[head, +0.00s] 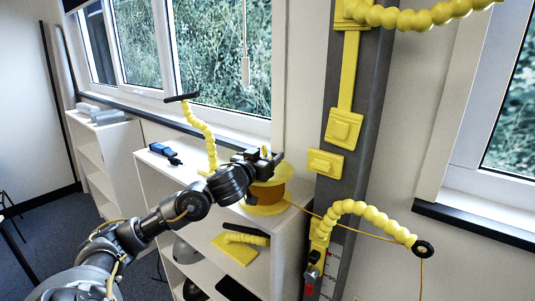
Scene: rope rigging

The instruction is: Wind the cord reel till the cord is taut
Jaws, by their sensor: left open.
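The cord reel (266,207) is yellow with orange-brown cord wound on its drum, and it sits on the white shelf top. My left gripper (268,157) is open over the top of the reel. A small yellow piece shows between its fingers; I cannot tell whether they touch it. The gripper and wrist hide part of the reel's top. The cord (345,225) runs in a nearly straight line from the reel to a black pulley wheel (423,249) at the right. From there it hangs straight down out of view. My right gripper is not in view.
A grey post (352,130) with yellow plates stands just right of the reel. A yellow beaded arm (365,211) on it carries the pulley. Another beaded arm (196,122) rises behind my wrist. A blue object (160,149) lies on the shelf top.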

